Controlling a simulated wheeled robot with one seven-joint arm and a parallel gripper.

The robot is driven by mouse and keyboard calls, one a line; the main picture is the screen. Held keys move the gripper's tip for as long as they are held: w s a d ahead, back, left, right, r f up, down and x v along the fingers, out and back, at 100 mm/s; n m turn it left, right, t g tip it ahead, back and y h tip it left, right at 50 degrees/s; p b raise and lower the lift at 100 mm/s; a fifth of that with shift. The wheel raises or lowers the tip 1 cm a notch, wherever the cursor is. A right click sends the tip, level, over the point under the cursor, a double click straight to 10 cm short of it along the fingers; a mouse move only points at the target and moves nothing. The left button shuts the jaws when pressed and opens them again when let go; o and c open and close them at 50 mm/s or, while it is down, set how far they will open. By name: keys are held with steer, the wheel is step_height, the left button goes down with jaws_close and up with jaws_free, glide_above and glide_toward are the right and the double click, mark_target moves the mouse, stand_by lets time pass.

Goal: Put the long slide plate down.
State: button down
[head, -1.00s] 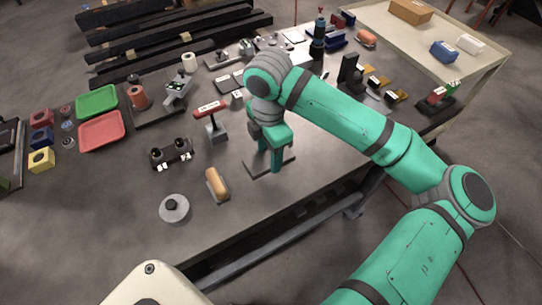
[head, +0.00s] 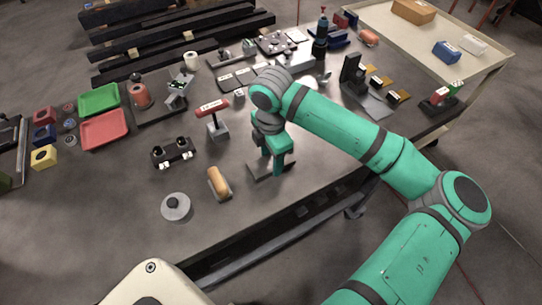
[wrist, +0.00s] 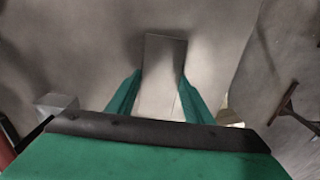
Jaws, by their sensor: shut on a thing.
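The long slide plate (head: 258,171) is a flat grey strip in the head view, low over the front middle of the table. In the wrist view the plate (wrist: 164,62) runs lengthwise away from me between the green fingers. My gripper (head: 276,170) points down and is shut on the plate; its fingers also show in the wrist view (wrist: 160,95). The fingers hide part of the plate. I cannot tell whether its underside touches the table (head: 235,235).
A tan roll on a small tray (head: 219,184) and a round grey weight (head: 176,207) stand left of my gripper. Bare table lies right of my gripper.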

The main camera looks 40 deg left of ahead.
mark_target(271, 162)
steer(key=c, duration=0.9)
jaws_free()
steer(key=shift+f, duration=0.1)
step_height(271, 162, up, 12)
steer(key=shift+w, duration=0.1)
